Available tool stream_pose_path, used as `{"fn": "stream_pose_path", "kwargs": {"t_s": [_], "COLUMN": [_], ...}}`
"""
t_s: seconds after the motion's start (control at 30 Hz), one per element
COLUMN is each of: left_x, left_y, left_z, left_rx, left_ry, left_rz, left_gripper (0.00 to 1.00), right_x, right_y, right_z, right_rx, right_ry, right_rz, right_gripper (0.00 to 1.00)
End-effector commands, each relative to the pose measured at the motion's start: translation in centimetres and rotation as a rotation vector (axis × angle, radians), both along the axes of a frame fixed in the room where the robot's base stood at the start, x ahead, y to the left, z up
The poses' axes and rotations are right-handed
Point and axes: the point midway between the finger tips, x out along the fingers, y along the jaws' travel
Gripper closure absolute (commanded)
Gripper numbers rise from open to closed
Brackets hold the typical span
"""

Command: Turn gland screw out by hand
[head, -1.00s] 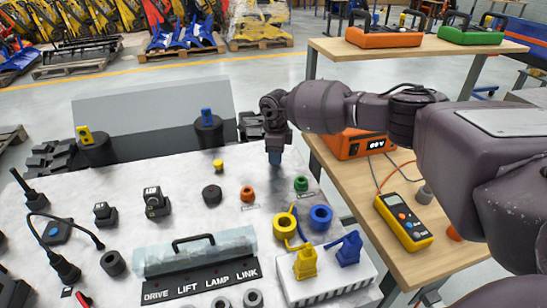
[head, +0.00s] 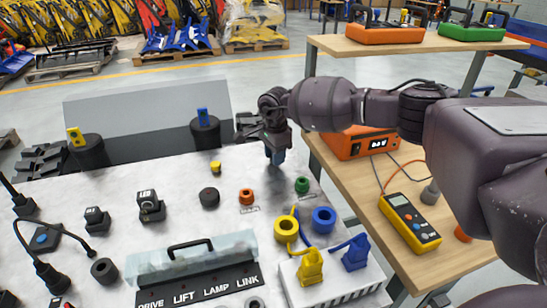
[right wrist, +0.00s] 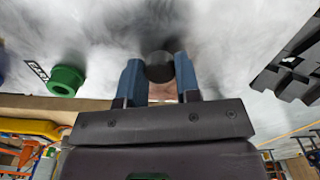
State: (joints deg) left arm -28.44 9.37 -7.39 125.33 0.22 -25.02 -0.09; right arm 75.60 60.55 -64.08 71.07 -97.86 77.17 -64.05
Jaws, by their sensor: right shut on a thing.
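My right gripper (head: 276,156) points down at the far right part of the white table top. In the right wrist view its two blue fingers (right wrist: 159,80) are shut on a small dark round part (right wrist: 160,66), which looks like the gland screw. The fingers touch it on both sides. In the head view the fingers and wrist hide this part. I cannot tell from the pictures how far it is turned out. My left gripper is not in view.
A green ring (head: 302,185) and an orange ring (head: 246,197) stand near the gripper. Yellow (head: 286,230) and blue (head: 323,220) rings lie closer. A clear-covered panel (head: 190,262) is in front. A yellow meter (head: 410,222) lies on the wooden bench at right.

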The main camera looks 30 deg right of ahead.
Motion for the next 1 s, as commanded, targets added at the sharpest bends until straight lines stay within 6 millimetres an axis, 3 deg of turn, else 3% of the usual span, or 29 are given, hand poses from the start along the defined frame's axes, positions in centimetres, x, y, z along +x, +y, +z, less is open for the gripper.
{"fn": "stream_pose_path", "kwargs": {"t_s": [0.6,0.97,1.0], "left_x": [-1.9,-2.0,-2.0], "left_y": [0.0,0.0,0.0], "left_z": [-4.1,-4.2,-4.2], "left_rx": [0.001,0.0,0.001], "left_ry": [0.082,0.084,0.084], "left_rz": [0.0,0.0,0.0], "left_gripper": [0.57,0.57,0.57], "right_x": [0.0,0.0,0.0], "right_y": [-0.1,-0.1,-0.1], "right_z": [-0.4,0.0,0.0], "right_rx": [0.0,-0.002,-0.002], "right_ry": [0.004,0.0,0.0], "right_rz": [0.653,0.716,0.715], "right_gripper": [0.86,0.86,0.63]}}
